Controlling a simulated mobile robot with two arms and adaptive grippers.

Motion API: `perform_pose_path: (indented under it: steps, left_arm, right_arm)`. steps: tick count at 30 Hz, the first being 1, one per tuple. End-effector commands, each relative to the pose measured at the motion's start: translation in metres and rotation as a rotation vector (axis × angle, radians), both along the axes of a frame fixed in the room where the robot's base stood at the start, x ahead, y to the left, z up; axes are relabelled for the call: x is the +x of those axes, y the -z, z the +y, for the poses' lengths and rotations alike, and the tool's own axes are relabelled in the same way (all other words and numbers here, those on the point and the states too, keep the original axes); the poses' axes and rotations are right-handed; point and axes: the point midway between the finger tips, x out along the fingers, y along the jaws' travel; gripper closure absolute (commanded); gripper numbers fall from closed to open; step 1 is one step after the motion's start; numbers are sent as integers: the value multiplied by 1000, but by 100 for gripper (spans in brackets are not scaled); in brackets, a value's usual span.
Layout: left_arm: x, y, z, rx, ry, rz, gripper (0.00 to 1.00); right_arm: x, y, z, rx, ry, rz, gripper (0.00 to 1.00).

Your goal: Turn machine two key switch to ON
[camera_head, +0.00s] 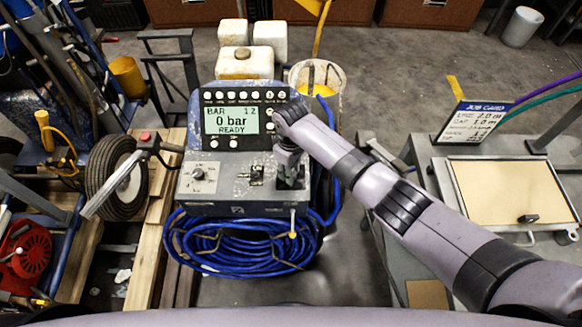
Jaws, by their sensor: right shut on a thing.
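The striper's control panel (237,135) stands in the middle, with a lit green display (231,121) reading "0 bar" and "READY". Below it is a grey switch box (225,176) with a round dial (199,174) at left and a small toggle (256,176) in the middle. My right gripper (290,178) points down at the right part of this box, shut on a small part there, apparently the key switch. The gripper hides that part, so its position cannot be read. My left gripper is not in view.
A coiled blue hose (240,245) hangs below the box. A wheel (117,178) and handlebar stand at left, beside a red engine (25,258). A cart with a tan board (510,192) and a job card (474,122) is at right. White jugs (245,62) stand behind the panel.

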Motion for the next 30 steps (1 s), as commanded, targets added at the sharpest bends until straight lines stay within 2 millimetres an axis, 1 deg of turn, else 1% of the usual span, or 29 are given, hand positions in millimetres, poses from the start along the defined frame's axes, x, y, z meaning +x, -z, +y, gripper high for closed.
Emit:
perform_pose_path:
  steps: [13, 14, 23, 30]
  left_arm:
    - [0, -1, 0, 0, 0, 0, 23]
    - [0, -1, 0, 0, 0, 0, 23]
    - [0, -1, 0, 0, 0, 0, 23]
    - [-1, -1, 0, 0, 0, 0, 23]
  right_arm:
    - [0, 0, 1, 2, 12, 0, 100]
    - [0, 0, 1, 2, 12, 0, 72]
    - [0, 0, 0, 1, 11, 0, 52]
    - [0, 0, 0, 1, 11, -1, 52]
